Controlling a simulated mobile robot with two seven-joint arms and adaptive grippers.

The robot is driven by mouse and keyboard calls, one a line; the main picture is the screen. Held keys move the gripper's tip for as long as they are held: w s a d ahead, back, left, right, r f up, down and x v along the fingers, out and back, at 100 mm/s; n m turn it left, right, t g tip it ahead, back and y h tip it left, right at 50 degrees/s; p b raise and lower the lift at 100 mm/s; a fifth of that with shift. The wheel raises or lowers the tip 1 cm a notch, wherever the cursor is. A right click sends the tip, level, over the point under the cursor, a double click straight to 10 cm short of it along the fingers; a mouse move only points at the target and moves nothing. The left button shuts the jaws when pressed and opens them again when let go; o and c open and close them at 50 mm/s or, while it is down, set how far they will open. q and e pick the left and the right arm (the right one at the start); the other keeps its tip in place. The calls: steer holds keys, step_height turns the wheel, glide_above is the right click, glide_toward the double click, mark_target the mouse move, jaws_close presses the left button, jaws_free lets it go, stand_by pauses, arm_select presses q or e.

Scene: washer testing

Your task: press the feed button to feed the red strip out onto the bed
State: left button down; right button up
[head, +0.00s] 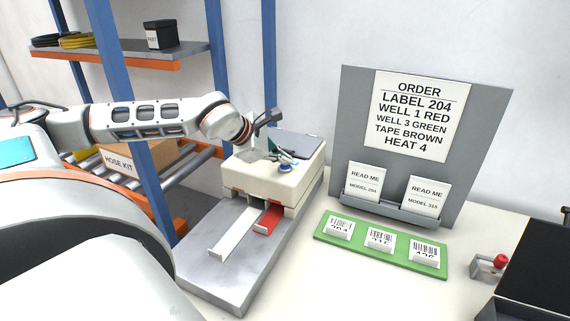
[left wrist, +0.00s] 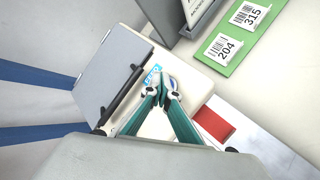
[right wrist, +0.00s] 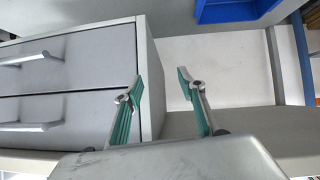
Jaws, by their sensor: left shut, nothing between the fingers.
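The cream feeder machine (head: 280,184) stands on a grey metal bed (head: 210,271). The red strip (head: 267,219) pokes a short way out of its front, beside a longer white strip (head: 234,231). The red strip also shows in the left wrist view (left wrist: 212,124). My left gripper (head: 283,157) is over the machine's top, its fingers shut and empty. In the left wrist view its fingertips (left wrist: 166,88) are beside a blue-and-white FEED label (left wrist: 152,76). The button is largely hidden by the fingers; I cannot tell whether they touch it. My right gripper (right wrist: 160,84) is open and empty.
A grey order board (head: 490,130) stands behind a green tray (head: 400,257) of barcode labels. A red-knobbed device (head: 492,265) is at the right. A roller shelf with a hose kit box (head: 140,158) is at left. Drawers (right wrist: 70,85) flank my right gripper.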

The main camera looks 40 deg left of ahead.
mark_target(283, 166)
arm_select(q)
steer(key=shift+r+p, duration=0.55)
steer(key=shift+r, duration=0.75)
steer(key=shift+r+p, duration=0.45)
steer(key=shift+r, duration=1.3)
